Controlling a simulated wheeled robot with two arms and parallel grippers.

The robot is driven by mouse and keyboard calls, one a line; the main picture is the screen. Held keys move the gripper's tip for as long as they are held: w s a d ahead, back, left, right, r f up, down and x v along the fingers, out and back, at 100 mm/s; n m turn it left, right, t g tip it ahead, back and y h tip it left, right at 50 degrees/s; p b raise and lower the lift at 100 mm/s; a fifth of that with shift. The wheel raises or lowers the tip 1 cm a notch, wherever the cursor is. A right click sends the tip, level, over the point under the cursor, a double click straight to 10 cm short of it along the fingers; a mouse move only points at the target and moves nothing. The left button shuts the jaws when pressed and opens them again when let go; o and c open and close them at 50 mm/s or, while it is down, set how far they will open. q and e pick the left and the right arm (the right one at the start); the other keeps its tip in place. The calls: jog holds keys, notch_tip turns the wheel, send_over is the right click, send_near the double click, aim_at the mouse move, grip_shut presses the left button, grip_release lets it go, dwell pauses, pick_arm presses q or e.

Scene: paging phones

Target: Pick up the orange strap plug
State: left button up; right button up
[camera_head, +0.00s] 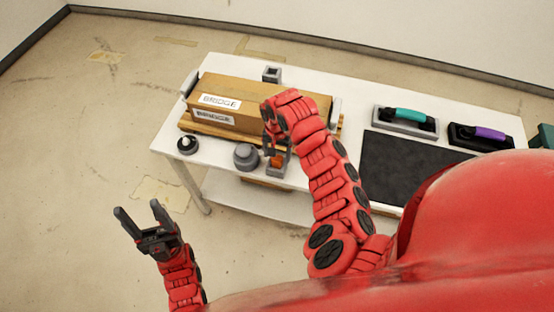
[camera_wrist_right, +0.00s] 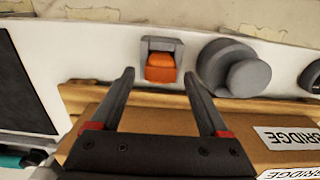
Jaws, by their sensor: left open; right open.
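The orange strap plug (camera_wrist_right: 160,68) sits in a small grey holder (camera_wrist_right: 162,44) at the table's front edge. In the head view the orange plug (camera_head: 277,161) shows just below my right gripper (camera_head: 277,146), partly hidden by its fingers. In the right wrist view my right gripper (camera_wrist_right: 159,82) is open and empty. Its fingertips are to either side of the plug in the picture; I cannot tell whether they are level with it. My left gripper (camera_head: 142,217) is open and empty, off the table's front left side.
A grey knob (camera_head: 247,156) stands close left of the plug, with a smaller dial (camera_head: 187,145) beyond. A wooden box labelled BRIDGE (camera_head: 255,95) lies behind. A black mat (camera_head: 400,165), a teal-handled phone (camera_head: 405,119) and a purple-handled phone (camera_head: 482,136) are on the right.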

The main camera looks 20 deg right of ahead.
jog(key=shift+f, duration=0.9)
grip_shut()
